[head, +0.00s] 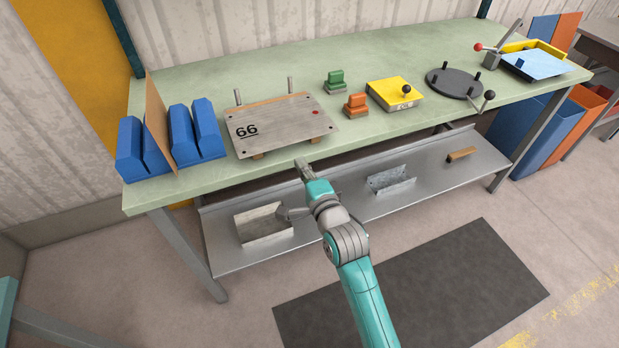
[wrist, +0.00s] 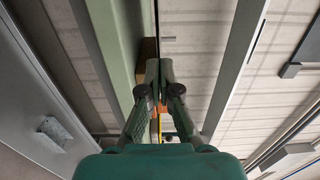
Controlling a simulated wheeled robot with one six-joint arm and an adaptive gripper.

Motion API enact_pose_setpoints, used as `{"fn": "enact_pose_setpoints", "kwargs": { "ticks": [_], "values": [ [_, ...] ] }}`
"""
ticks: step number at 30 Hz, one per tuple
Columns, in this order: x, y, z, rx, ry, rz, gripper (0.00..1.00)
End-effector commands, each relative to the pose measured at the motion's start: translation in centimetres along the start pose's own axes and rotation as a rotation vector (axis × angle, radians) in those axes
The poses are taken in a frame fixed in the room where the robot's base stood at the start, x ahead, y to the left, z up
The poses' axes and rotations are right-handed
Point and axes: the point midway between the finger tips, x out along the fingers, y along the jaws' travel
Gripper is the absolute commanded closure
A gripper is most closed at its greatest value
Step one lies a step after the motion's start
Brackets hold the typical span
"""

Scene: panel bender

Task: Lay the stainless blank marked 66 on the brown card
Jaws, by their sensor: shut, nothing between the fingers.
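The stainless blank (head: 280,125) marked 66 lies flat, raised on wooden blocks on the green bench. It has a red dot near its right end, and two upright pins stand behind it. A brown card (head: 157,120) stands upright among the blue blocks at the bench's left end. My gripper (head: 302,165) is just in front of the bench's front edge, near the blank's front side, apart from it. In the wrist view the fingers (wrist: 160,72) are together and empty, beside a brown block (wrist: 148,50).
Green and orange stamp-like blocks (head: 356,104), a yellow box (head: 396,94) and a dark round plate (head: 454,83) stand right of the blank. A grey lower shelf (head: 340,207) holds metal offcuts. Bench top behind the blank is clear.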

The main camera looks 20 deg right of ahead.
Motion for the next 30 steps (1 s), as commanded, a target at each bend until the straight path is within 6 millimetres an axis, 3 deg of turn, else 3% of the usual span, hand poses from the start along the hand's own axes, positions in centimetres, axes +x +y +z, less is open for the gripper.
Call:
{"fn": "enact_pose_setpoints", "kwargs": {
  "ticks": [3, 10, 26, 30],
  "values": [
    [2.1, -0.1, 0.0, 0.000, 0.000, -0.001, 1.00],
    [4.8, 0.0, 0.0, 0.000, 0.000, 0.000, 1.00],
    [5.8, 0.0, 0.0, 0.000, 0.000, 0.001, 1.00],
    [7.0, 0.1, 0.0, 0.000, 0.000, 0.000, 1.00]
  ]
}}
